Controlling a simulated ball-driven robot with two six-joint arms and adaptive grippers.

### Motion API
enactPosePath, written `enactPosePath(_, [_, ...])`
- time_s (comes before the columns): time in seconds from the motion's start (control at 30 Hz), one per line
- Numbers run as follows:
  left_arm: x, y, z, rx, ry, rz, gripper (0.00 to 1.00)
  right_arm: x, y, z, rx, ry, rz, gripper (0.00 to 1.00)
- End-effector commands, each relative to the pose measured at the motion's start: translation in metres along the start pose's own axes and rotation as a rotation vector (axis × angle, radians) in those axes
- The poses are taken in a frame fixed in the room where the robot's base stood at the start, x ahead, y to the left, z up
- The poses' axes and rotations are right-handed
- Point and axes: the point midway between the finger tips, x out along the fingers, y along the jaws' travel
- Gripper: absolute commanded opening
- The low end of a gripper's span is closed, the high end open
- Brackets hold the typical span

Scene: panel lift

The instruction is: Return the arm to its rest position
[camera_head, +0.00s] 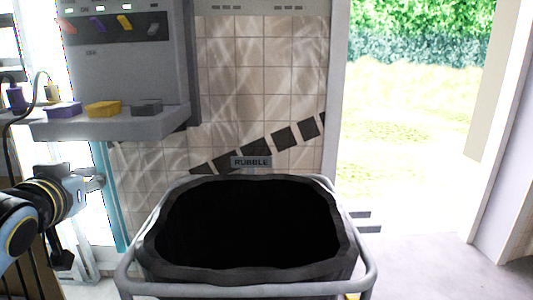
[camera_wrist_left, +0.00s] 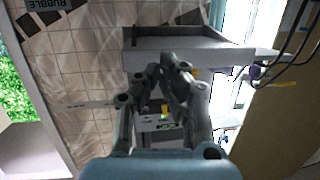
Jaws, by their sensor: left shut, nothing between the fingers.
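My left arm comes in at the left edge of the head view, and its gripper (camera_head: 92,183) is below the grey shelf (camera_head: 110,124), apart from the black bin. In the left wrist view, its fingers (camera_wrist_left: 167,68) are shut with nothing between them, and they overlap the shelf (camera_wrist_left: 190,46) in the picture. The gap between fingers and shelf is hard to judge. My right gripper is in neither view.
A black bin (camera_head: 159,263) in a grey tubular frame (camera_head: 370,270) stands in front, under a RUBBLE sign (camera_head: 251,162). Purple, yellow (camera_head: 103,109) and grey blocks sit on the shelf. Cables (camera_head: 22,115) hang at far left. An open doorway (camera_head: 410,150) is at right.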

Motion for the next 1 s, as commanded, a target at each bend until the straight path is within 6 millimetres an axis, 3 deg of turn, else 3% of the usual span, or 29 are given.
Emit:
enactPosePath(0.03, [-0.019, -0.001, 0.036, 0.015, -0.109, -0.003, 0.0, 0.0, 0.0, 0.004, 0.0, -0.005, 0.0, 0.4])
enactPosePath(0.1, [-0.052, -0.003, 0.085, 0.044, -0.275, -0.002, 0.0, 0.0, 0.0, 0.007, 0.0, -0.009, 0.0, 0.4])
enactPosePath(0.2, [-0.101, -0.004, 0.139, 0.085, -0.485, 0.012, 0.0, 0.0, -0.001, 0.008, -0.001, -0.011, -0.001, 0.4])
enactPosePath(0.3, [-0.145, -0.005, 0.175, 0.119, -0.648, 0.033, 0.0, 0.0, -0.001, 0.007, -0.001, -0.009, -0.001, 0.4])
enactPosePath(0.5, [-0.218, -0.007, 0.219, 0.17, -0.89, 0.081, 0.0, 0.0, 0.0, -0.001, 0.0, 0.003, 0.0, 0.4])
enactPosePath(0.73, [-0.293, -0.008, 0.246, 0.217, -1.112, 0.143, 0.0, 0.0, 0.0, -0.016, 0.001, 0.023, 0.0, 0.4])
enactPosePath(1.0, [-0.265, -0.011, 0.312, 0.212, -1.136, 0.133, 0.0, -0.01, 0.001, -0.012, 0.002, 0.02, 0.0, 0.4])
